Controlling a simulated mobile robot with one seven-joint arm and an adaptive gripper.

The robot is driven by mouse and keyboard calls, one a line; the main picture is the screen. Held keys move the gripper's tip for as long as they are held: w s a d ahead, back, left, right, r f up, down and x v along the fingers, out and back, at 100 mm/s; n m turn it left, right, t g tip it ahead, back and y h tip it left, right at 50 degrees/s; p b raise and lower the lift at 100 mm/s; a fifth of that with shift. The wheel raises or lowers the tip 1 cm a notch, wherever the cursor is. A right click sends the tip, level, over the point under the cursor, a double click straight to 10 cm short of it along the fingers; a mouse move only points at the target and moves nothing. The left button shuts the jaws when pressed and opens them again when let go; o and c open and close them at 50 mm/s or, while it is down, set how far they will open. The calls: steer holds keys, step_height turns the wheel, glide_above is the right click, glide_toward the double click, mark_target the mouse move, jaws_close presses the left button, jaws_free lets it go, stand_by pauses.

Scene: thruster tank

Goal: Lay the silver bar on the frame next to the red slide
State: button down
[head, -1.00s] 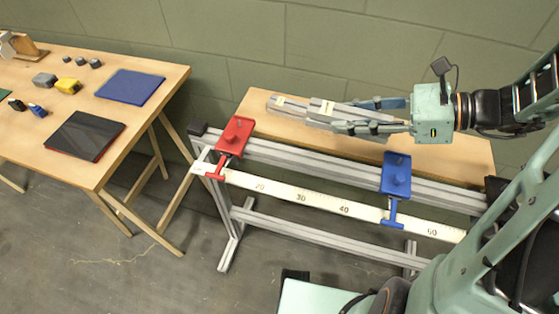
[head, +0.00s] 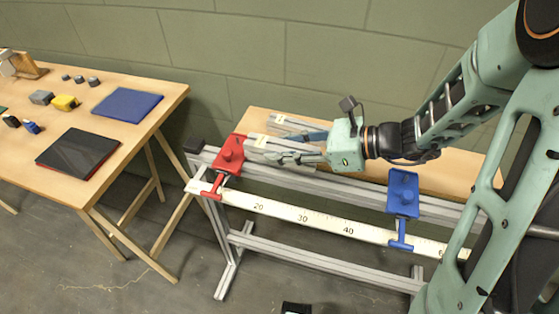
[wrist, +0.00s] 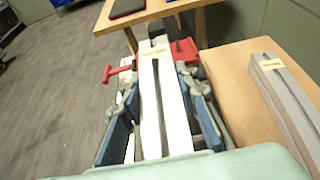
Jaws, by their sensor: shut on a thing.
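The silver bar (wrist: 172,100), with a pale label and a dark groove, lies lengthwise between the fingers of my gripper (wrist: 160,78) in the wrist view. In the head view my gripper (head: 290,157) is shut on this silver bar (head: 258,143), over the back rail of the frame (head: 310,172). The bar's far end is beside the red slide (head: 228,155), just to its right. The red slide (wrist: 184,50) also shows close by the bar's far end in the wrist view. I cannot tell whether the bar touches the rail.
Another silver bar (wrist: 287,95) lies on the wooden bench (wrist: 235,75) behind the frame. A blue slide (head: 403,190) sits further right on the rail. A white scale (head: 275,212) runs along the front. A table (head: 120,170) with a tablet and small blocks stands at left.

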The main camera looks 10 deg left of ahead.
steer(key=shift+a+f+b, duration=0.15)
steer(key=shift+f+b, duration=0.2)
steer(key=shift+f, duration=0.6)
steer(key=shift+a+f+b, duration=0.15)
steer(key=shift+f+b, duration=0.15)
steer(key=shift+f, duration=0.6)
steer(key=shift+f, duration=0.1)
steer(key=c, duration=1.5)
jaws_free()
steer(key=shift+r, duration=0.2)
steer(key=p+v, duration=0.2)
steer(key=v, duration=1)
steer(key=shift+p, duration=0.35)
